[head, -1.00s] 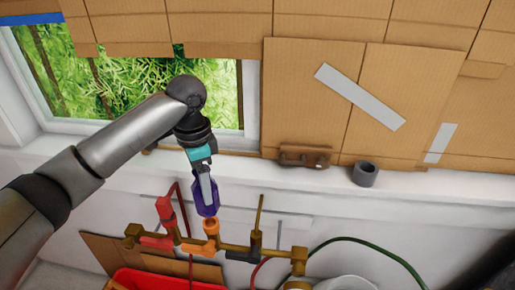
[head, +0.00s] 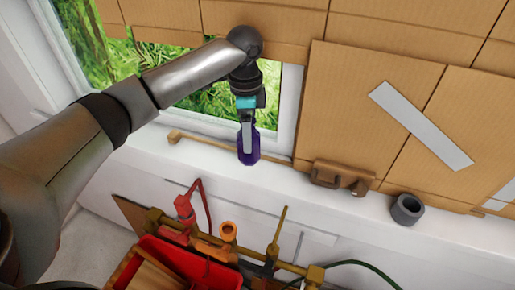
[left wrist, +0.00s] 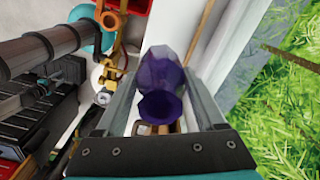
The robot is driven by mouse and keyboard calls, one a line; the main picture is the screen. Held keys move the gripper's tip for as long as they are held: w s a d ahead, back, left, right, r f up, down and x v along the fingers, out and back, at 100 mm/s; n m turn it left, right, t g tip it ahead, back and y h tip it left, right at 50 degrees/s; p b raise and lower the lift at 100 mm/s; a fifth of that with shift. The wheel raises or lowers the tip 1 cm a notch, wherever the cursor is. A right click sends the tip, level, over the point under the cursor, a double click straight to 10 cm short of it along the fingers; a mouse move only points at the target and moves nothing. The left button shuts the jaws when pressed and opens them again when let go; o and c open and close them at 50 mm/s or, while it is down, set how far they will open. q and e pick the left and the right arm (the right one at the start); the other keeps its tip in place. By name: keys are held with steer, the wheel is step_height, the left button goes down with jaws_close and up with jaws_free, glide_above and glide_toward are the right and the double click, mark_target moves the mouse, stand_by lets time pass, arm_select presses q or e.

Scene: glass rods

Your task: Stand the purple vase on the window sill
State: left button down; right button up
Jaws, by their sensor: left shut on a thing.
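The purple vase (head: 248,154) is held in my left gripper (head: 248,143), which is shut on it and points down. In the head view the vase appears at the white window sill (head: 285,173); I cannot tell whether its base touches the sill. The left wrist view shows the vase (left wrist: 160,85) between the two fingers (left wrist: 160,95), its flared mouth facing the camera. The fingers cover part of its sides. My right gripper is not seen.
A brown box-like item with a handle (head: 338,178) and a dark grey ring (head: 407,208) stand on the sill to the right. A wooden stick (head: 205,143) lies along the window. Below the sill are brass pipes (head: 205,238) with taps and a red crate (head: 172,258).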

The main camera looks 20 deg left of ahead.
arm_select(q)
steer(key=shift+f, duration=0.45)
steer(key=shift+w+f, duration=0.1)
steer(key=shift+f, duration=1.9)
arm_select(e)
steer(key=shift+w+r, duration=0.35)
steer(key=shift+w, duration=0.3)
arm_select(q)
steer(key=shift+f, duration=0.1)
jaws_free()
step_height(320, 180, up, 12)
steer(key=shift+r+b, duration=0.1)
steer(key=shift+b, duration=0.45)
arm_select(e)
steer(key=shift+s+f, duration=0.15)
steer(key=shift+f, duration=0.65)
